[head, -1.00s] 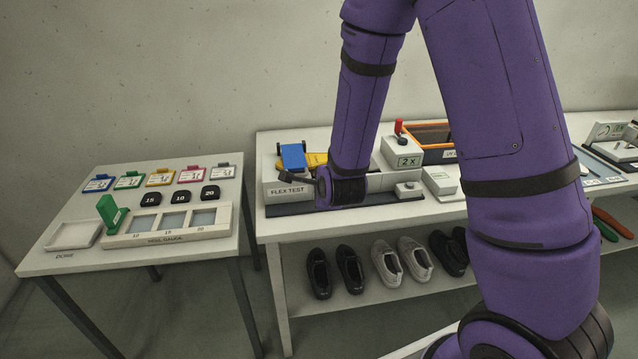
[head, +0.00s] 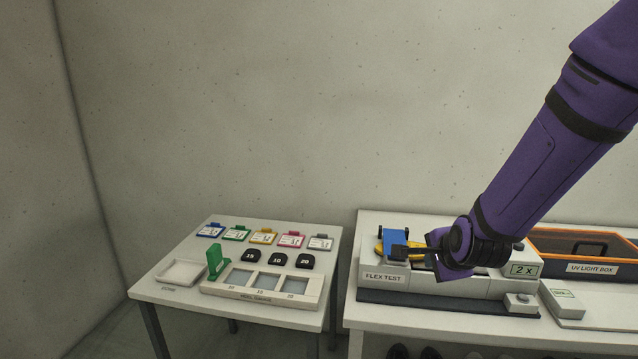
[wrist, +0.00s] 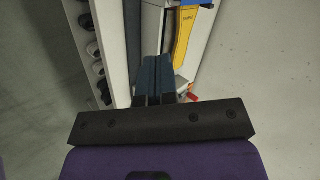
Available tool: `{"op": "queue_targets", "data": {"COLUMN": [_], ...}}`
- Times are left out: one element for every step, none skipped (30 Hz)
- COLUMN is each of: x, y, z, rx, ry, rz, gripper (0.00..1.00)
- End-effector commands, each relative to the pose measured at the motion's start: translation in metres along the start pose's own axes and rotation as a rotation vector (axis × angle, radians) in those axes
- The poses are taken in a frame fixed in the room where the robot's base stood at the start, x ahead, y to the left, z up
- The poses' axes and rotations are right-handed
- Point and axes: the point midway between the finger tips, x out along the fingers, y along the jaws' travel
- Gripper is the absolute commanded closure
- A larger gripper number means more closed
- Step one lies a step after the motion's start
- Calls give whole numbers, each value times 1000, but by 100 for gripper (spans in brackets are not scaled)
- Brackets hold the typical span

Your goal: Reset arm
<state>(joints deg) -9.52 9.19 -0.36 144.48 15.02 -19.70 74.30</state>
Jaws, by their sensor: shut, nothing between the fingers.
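My purple arm reaches in from the right in the head view. My gripper (head: 401,253) is at the flex test machine (head: 440,284), in front of its blue clamp (head: 393,241) and a yellow piece (head: 381,249). In the wrist view my gripper (wrist: 155,98) is shut with nothing between its fingers. The yellow piece, marked "SAMPLE", shows ahead of it there (wrist: 184,38), apart from the fingertips.
The left table holds an empty white tray (head: 181,273), a heel gauge (head: 263,291) with a green upright piece (head: 215,262), black numbered blocks and several coloured tags. A UV light box (head: 590,250) stands on the right. Shoes sit on the shelf below.

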Motion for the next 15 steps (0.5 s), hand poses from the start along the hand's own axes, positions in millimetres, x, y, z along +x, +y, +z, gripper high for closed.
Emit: {"op": "queue_targets", "data": {"x": [-16, -24, -35, -43, -52, -63, -72, -81, -92, -101, -110, -122, -132, -141, -153], "y": [-7, -9, -12, -14, -15, -16, -17, -18, -18, -18, -18, -18, -17, -16, -14], "z": [-3, -4, -5, -6, -7, -8, -9, -10, -12, -13, -14, -16, -17, -19, -20], "rx": [-56, -94, -145, -184, -224, -277, -315, -355, -409, -449, -488, -542, -583, -623, -676], "ry": [-12, -19, -29, -37, -45, -55, -62, -69, -79, -86, -93, -102, -109, -115, -124], "rz": [3, 11, 20, 27, 34, 43, 50, 56, 65, 71, 77, 85, 91, 97, 106], "gripper": [100, 100, 100, 100, 100, 100, 100, 100, 100, 100, 100, 100, 100, 100, 100]}}
